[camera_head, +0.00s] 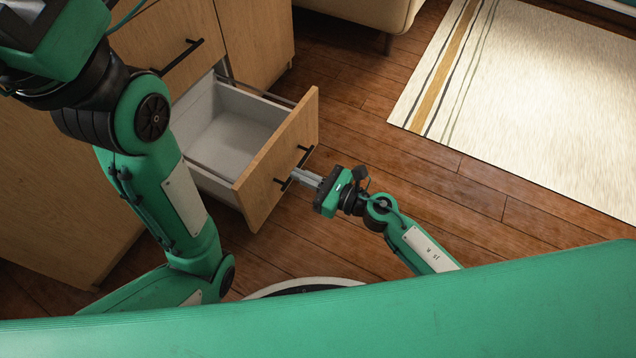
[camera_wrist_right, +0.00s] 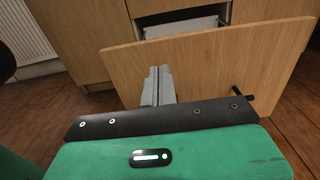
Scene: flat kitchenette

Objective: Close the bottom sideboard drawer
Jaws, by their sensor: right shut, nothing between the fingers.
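The bottom sideboard drawer (camera_head: 278,160) is pulled open from the wooden sideboard (camera_head: 60,170). Its light grey inside (camera_head: 232,128) looks empty, and its wooden front has a black bar handle (camera_head: 296,170). In the right wrist view the drawer front (camera_wrist_right: 215,70) fills the middle, with part of the handle (camera_wrist_right: 241,93) at the right. My right gripper (camera_head: 298,176) is shut and empty, its fingertips at the drawer front near the handle; whether they touch is unclear. Its fingers also show in the wrist view (camera_wrist_right: 157,82). My left arm crosses the sideboard at the left; its fingers are out of view.
A closed drawer with a black handle (camera_head: 178,58) sits above the open one. A cream rug (camera_head: 530,95) lies at the right, and a beige sofa (camera_head: 365,12) stands at the back. The wooden floor (camera_head: 400,170) between is clear. A radiator (camera_wrist_right: 22,35) shows in the wrist view.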

